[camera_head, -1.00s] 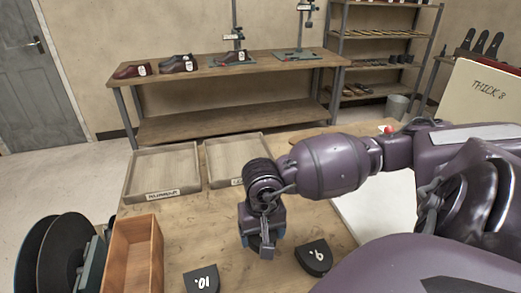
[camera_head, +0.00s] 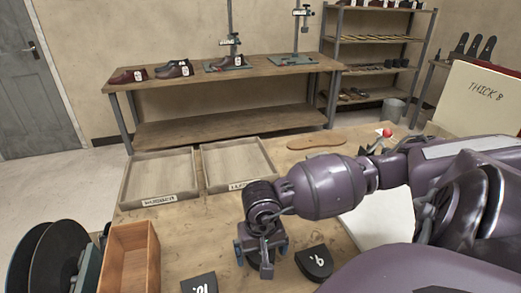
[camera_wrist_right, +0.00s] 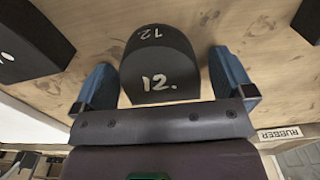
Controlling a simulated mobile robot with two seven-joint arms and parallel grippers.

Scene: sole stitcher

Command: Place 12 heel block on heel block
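The 12 heel block (camera_wrist_right: 158,65) is black with white "12." marks on its top and side, and it lies on the wooden table in the right wrist view. My right gripper (camera_wrist_right: 165,84) is open, with one blue finger on each side of this block; the block does not look clamped. In the head view the right gripper (camera_head: 262,250) points down at the table and mostly hides the block. Another black heel block (camera_head: 314,263), marked "9." or "6.", lies to its right. A heel block marked "10." (camera_head: 199,284) lies to its left, cut by the frame edge. My left gripper is not in view.
An open wooden box (camera_head: 130,255) and dark discs (camera_head: 60,262) stand at the left. Two shallow trays (camera_head: 160,200) lie behind the gripper, with a tan sole (camera_head: 316,140) beyond. A board marked "THICK" (camera_head: 487,92) stands at the right. The wrist view shows neighbouring dark blocks (camera_wrist_right: 30,42).

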